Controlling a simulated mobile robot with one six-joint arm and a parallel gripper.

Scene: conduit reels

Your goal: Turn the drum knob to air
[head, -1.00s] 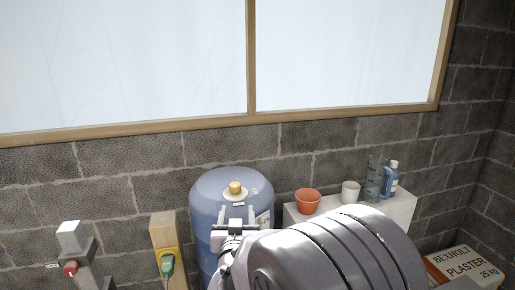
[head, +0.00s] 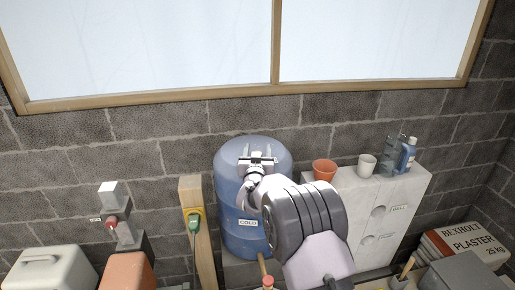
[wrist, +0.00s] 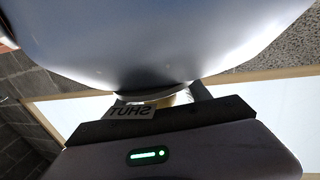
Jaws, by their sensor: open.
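The blue drum (head: 228,190) stands against the block wall in the head view, with a COLD label on its front. Its smooth curved surface (wrist: 160,40) fills the top of the wrist view. My gripper (head: 258,152) is open at the top of the drum and covers the brass knob in the head view. In the wrist view a small part of the knob (wrist: 172,100) shows between my two fingers, partly hidden by the gripper body.
A white block shelf (head: 345,190) right of the drum carries an orange pot (head: 324,169), a white cup (head: 367,164) and a blue bottle (head: 408,155). A wooden post (head: 204,240) with a green-yellow tool (head: 194,222) stands left. Plaster bags (head: 465,248) lie at right.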

